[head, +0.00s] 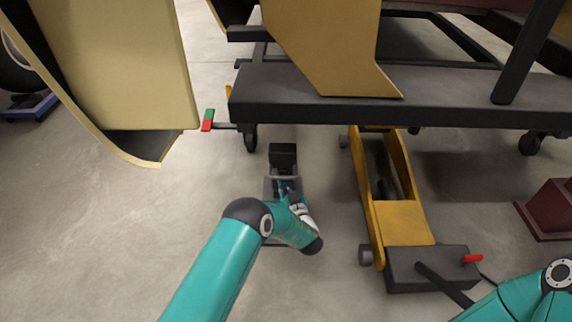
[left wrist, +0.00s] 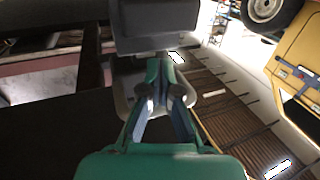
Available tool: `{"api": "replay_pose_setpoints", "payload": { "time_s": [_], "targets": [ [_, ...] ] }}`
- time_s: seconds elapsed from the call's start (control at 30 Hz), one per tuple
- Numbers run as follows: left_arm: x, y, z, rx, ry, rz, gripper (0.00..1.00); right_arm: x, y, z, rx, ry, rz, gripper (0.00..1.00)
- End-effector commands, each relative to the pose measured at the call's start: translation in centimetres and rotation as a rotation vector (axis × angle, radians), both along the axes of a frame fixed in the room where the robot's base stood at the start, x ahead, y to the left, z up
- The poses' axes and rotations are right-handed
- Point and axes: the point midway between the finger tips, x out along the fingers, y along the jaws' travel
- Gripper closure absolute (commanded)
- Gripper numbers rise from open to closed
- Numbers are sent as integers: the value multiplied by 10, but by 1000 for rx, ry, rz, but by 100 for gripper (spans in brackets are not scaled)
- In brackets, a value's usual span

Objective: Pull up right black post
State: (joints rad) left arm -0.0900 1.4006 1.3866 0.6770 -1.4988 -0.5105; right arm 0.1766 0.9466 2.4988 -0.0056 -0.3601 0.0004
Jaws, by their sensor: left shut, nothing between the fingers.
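A black post (head: 530,45) rises, slanting, from the black wheeled frame (head: 300,98) at the right of the head view. Its top runs out of the picture. My left gripper (head: 289,190) is below the frame's front beam, left of the yellow jack and well apart from this post. In the left wrist view my left gripper (left wrist: 164,72) has its fingers together, with nothing seen between them. A dark block (left wrist: 155,25) shows just beyond the fingertips; I cannot tell whether they touch. My right arm enters at the lower right of the head view; its gripper is out of view.
Yellow body shells (head: 320,45) rest on and beside the frame. A yellow jack (head: 400,215) with a dark end and red handle stands on the floor under it. A red-and-green handle (head: 208,118) sticks out left. A dark red block (head: 550,208) stands right.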

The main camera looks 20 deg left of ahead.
Motion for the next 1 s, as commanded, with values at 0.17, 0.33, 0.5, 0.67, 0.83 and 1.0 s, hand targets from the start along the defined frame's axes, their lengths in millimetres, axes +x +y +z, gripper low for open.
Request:
{"api": "replay_pose_setpoints", "payload": {
  "time_s": [0.17, 0.33, 0.5, 0.67, 0.83, 1.0],
  "targets": [
    [0, 0, 0, 0, 0, -1, 100, 0, 0, 0, 0, 0, 0, 100],
    [0, -1, 0, 0, 0, -1, 100, 0, 0, 0, 0, 0, 0, 100],
    [0, -1, 2, 0, 0, -1, 100, 0, 0, 2, 0, 0, 0, 100],
    [0, -1, 12, 0, 0, -1, 100, 0, 0, 9, 0, 0, 0, 100],
    [0, -1, 22, 1, -1, -2, 100, 0, 0, 16, 0, 0, 0, 100],
    [1, -1, 34, 1, -3, -2, 100, 0, 0, 23, 0, 0, 0, 100]
  ]
}}
